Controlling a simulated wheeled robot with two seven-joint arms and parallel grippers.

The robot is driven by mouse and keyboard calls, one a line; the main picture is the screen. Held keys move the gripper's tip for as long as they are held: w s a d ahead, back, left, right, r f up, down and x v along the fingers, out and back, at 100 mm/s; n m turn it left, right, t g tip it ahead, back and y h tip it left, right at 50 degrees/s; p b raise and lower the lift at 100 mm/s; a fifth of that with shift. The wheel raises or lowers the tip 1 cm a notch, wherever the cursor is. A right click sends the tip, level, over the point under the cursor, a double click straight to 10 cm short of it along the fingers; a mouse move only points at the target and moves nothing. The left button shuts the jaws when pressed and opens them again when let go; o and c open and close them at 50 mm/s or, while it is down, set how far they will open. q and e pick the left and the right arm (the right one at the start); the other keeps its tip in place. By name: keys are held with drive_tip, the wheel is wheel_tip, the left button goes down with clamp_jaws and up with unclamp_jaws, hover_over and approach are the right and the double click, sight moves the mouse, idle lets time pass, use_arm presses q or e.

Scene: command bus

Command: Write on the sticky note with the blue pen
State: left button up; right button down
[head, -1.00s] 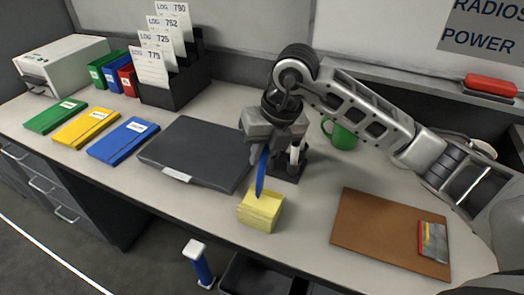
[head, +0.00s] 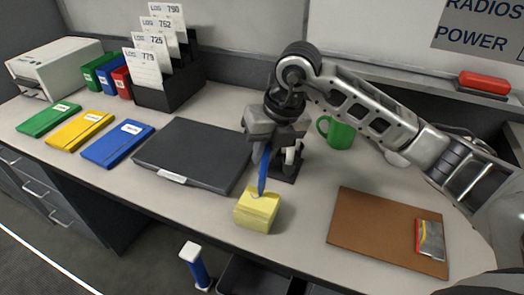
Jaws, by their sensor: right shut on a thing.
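The yellow sticky note block (head: 257,212) sits near the front edge of the desk, in the middle of the head view. A dark mark shows on its top face beside the pen tip. My right gripper (head: 264,150) is above and behind the block, shut on the blue pen (head: 263,176). The pen points down, slightly tilted, and its tip appears to touch the top of the block.
A dark closed laptop-like case (head: 190,152) lies left of the block. A brown board (head: 385,232) lies right. A dark holder (head: 287,168) and a green mug (head: 337,133) stand behind. Coloured folders (head: 80,130) and a log rack (head: 172,92) are at left.

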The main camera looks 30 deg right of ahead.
drive_tip(key=shift+s, duration=0.75)
idle(0.7)
drive_tip(key=shift+d+b, duration=0.4)
drive_tip(key=shift+d, duration=0.35)
idle(0.5)
wheel_tip(320, 180, up, 6)
drive_tip(key=p, duration=0.4)
drive_tip(key=shift+r+p, duration=0.25)
drive_tip(key=shift+p, duration=0.1)
idle(0.3)
idle(0.5)
